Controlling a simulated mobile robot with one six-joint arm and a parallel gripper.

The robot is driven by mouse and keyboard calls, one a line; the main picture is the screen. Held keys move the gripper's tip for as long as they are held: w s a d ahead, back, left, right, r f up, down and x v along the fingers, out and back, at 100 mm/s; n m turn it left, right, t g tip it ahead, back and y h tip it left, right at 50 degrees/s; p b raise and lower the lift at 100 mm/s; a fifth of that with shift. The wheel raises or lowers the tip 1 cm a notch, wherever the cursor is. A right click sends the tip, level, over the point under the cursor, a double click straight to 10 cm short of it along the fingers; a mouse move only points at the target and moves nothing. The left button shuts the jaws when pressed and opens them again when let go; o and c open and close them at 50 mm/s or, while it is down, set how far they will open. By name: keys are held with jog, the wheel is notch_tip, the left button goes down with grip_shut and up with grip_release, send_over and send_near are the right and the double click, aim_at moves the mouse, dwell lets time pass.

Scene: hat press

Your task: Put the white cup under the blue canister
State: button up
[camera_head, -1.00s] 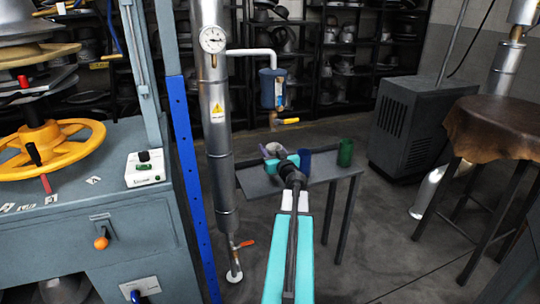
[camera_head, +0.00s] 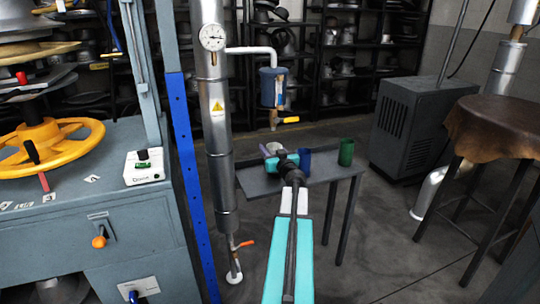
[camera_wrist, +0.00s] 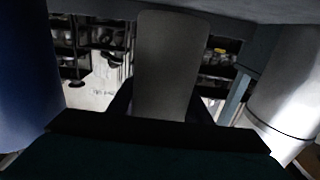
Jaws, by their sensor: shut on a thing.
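The white cup (camera_wrist: 168,65) is between the fingers of my gripper (camera_wrist: 165,112) in the wrist view, looking grey in the shade. In the head view it shows partly behind my gripper (camera_head: 276,160), which is shut on it over the left part of the table. The blue canister (camera_head: 273,88) hangs from a white pipe, above and behind the cup. A tap with a yellow handle (camera_head: 287,120) is under the canister. I cannot tell whether the cup touches the table.
A blue cup (camera_head: 304,163) stands close to the right of my gripper, and a green cup (camera_head: 346,152) stands farther right on the grey table (camera_head: 325,173). A silver vertical pipe (camera_head: 218,130) with a gauge stands left of the table.

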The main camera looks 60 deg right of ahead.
jog(key=shift+f+b, duration=0.3)
jog(key=shift+f, duration=0.65)
jog(key=shift+f, duration=0.1)
jog(key=o, duration=1.1)
jog(key=shift+s+a, duration=0.5)
jog(key=shift+s, duration=0.15)
jog(key=shift+p+v, duration=1.4)
jog(key=shift+v, duration=3.8)
